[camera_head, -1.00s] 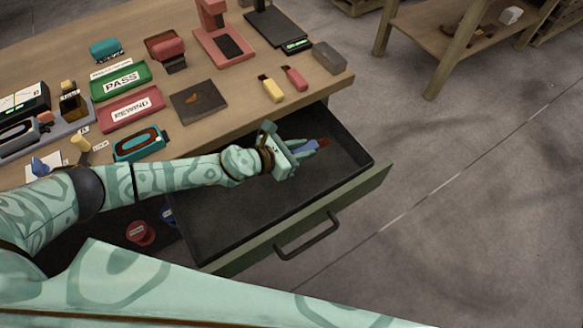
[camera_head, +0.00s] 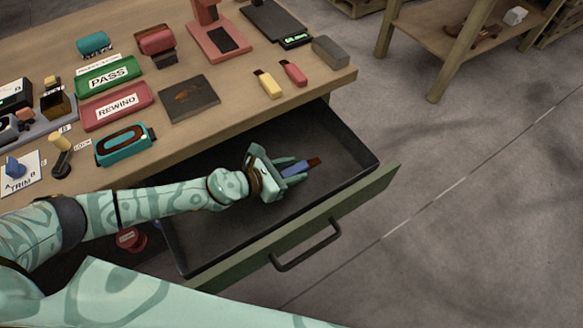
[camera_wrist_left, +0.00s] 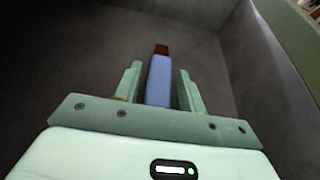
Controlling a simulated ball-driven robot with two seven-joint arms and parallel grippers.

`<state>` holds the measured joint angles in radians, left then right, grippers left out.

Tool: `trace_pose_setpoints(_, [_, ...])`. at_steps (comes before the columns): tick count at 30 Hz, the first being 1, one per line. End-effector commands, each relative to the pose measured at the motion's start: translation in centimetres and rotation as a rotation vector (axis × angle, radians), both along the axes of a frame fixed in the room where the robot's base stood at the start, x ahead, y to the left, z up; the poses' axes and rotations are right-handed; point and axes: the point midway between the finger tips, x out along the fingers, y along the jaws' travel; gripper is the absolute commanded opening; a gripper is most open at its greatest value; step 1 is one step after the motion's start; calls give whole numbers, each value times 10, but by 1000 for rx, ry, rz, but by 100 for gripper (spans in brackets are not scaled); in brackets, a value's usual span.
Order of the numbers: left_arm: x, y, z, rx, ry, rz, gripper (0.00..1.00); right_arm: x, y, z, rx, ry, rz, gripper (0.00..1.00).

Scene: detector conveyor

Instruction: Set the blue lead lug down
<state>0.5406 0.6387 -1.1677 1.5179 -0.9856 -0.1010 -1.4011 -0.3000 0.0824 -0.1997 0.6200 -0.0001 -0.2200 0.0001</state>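The blue lead lug (camera_head: 295,169), a blue block with a brown-red end, is in the open drawer (camera_head: 215,240), apparently on its dark floor. My left gripper (camera_head: 287,172) reaches into the drawer with its fingers around the lug. In the left wrist view the lug (camera_wrist_left: 160,80) points away between the two fingers (camera_wrist_left: 160,90), with a narrow gap on each side. The left gripper is open. The contact under the lug is hard to see. My right gripper is out of view.
The drawer front with its handle (camera_head: 307,246) stands out from the workbench. On the bench are yellow (camera_head: 267,85) and red (camera_head: 293,73) blocks, a grey block (camera_head: 330,51), a dark plate (camera_head: 188,98), and PASS (camera_head: 110,77) and REWIND (camera_head: 115,106) trays. Drawer floor around the lug is free.

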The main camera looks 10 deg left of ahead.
Motion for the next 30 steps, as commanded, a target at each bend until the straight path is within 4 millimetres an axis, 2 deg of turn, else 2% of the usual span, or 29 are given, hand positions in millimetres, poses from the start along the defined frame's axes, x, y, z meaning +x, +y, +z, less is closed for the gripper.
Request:
trace_pose_setpoints(11, [0,1,7,1,-2,-1,47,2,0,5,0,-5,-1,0])
trace_pose_setpoints(24, [-62,61,40,1,2,-2,47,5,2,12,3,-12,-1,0])
trace_pose_setpoints(30, [-77,76,48,0,2,-1,47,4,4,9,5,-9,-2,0])
